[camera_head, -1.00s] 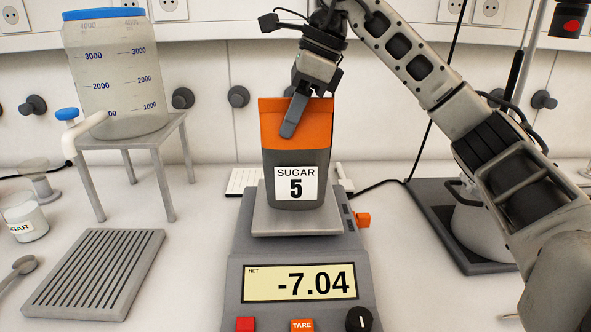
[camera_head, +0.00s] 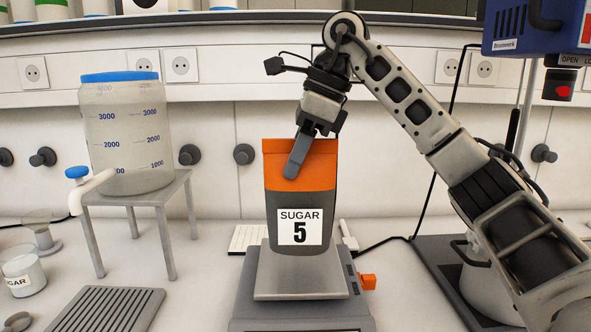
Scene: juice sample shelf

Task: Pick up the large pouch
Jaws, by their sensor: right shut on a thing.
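The large pouch (camera_head: 288,208) is grey with an orange top and a white label reading SUGAR 5. It is upright above the metal plate (camera_head: 300,284) of the digital scale (camera_head: 300,322), with its base appearing a little clear of the plate. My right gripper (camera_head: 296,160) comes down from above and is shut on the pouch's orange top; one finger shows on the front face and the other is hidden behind. The scale's display is out of view. My left gripper is not in view.
A clear tank (camera_head: 128,140) with a blue lid and a tap stands on a grey stand (camera_head: 165,222) at left. A dark stand base (camera_head: 440,270) is at right.

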